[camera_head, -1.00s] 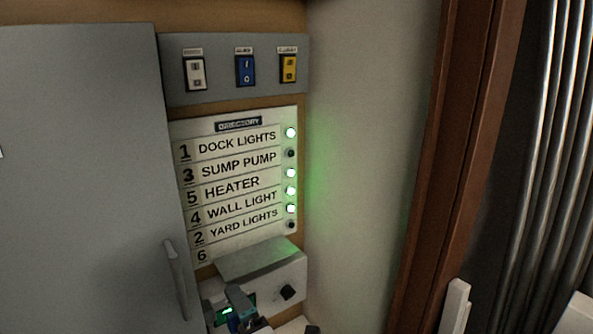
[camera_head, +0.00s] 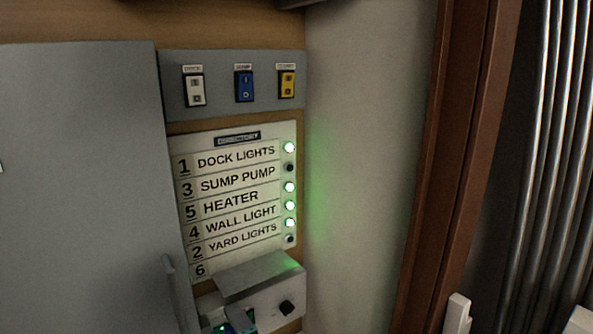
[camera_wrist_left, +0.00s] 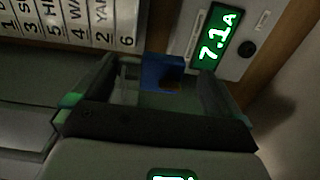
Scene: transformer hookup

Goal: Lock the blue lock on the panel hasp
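The blue lock (camera_wrist_left: 162,72) shows in the left wrist view as a small blue block with a brownish part at its lower edge. My left gripper (camera_wrist_left: 160,85) has its two dark fingers spread apart on either side of it, with gaps visible between lock and fingers. I cannot tell whether the lock is on the hasp or whether its shackle is closed; the hasp is not clear. In the head view, a small bluish part (camera_head: 240,318) shows at the bottom edge by the panel, mostly cut off. My right gripper is not in view.
A grey cabinet door (camera_head: 80,180) fills the left. The directory board (camera_head: 238,200) has lit green lamps beside it, below three switches (camera_head: 244,86). A grey box with a black knob (camera_head: 287,308) juts out below. A green display (camera_wrist_left: 215,38) reads 7.1 A. Brown trim stands right.

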